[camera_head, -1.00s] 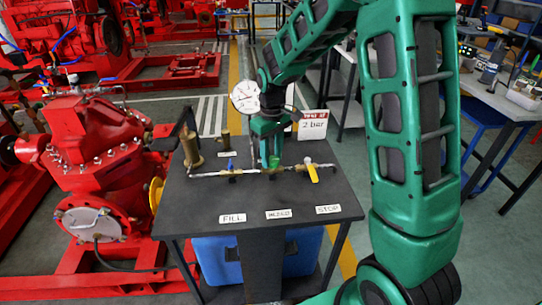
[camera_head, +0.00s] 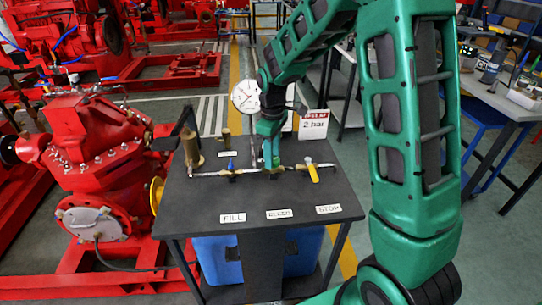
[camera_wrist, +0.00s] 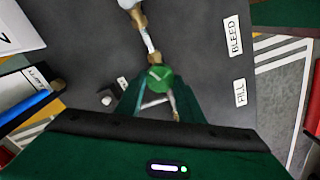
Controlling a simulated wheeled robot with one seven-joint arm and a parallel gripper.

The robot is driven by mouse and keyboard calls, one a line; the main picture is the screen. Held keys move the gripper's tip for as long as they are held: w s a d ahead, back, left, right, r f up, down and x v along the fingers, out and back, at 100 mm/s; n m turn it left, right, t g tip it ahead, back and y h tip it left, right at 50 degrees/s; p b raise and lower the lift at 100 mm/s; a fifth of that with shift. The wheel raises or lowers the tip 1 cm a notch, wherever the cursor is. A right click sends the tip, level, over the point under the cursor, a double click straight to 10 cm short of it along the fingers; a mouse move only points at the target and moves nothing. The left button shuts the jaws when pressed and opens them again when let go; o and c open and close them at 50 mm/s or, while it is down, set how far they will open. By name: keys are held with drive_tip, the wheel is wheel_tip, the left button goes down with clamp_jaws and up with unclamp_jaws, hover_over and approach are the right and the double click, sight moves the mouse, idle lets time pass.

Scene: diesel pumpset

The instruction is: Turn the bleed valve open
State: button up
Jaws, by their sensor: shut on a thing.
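The bleed valve's round green handle (camera_wrist: 160,78) sits on the brass and silver pipe that runs across the dark table (camera_head: 298,193). My gripper (camera_head: 271,160) points down onto the green handle from above. In the wrist view my fingers (camera_wrist: 158,92) are on either side of the handle, shut on it. They hide most of the handle in the head view. The BLEED label (camera_head: 278,214) lies flat on the table in front of the valve, on the near side.
A blue-handled valve (camera_head: 231,164) is left of my gripper and a yellow-handled valve (camera_head: 312,173) right, on the same pipe. A round gauge (camera_head: 246,96) and a "2 bar" sign (camera_head: 314,123) stand behind. A brass cylinder (camera_head: 192,150) stands at the left.

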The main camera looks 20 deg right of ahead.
drive_tip(key=shift+w+r, duration=0.15)
drive_tip(key=shift+w, duration=0.05)
drive_tip(key=o, duration=0.8)
drive_tip(key=shift+o, duration=1.3)
drive_tip(key=shift+s, duration=0.1)
wheel_tip(320, 180, up, 11)
drive_tip(key=shift+f, duration=0.2)
drive_tip(key=s+d+r+m, duration=0.1)
drive_tip(key=s+d+m, duration=0.5)
drive_tip(key=s, duration=0.5)
drive_tip(key=s+d+r+m, duration=0.2)
drive_tip(key=s+d+m, duration=0.2)
drive_tip(key=s+d, duration=0.55)
drive_tip(key=s+f+m, duration=0.1)
drive_tip(key=s+m, duration=0.1)
drive_tip(key=s, duration=0.4)
drive_tip(key=s+a+f+m, duration=0.1)
drive_tip(key=s+f+m, duration=0.1)
drive_tip(key=s, duration=0.5)
drive_tip(key=shift+s+m, duration=0.15)
drive_tip(key=shift+m, duration=0.45)
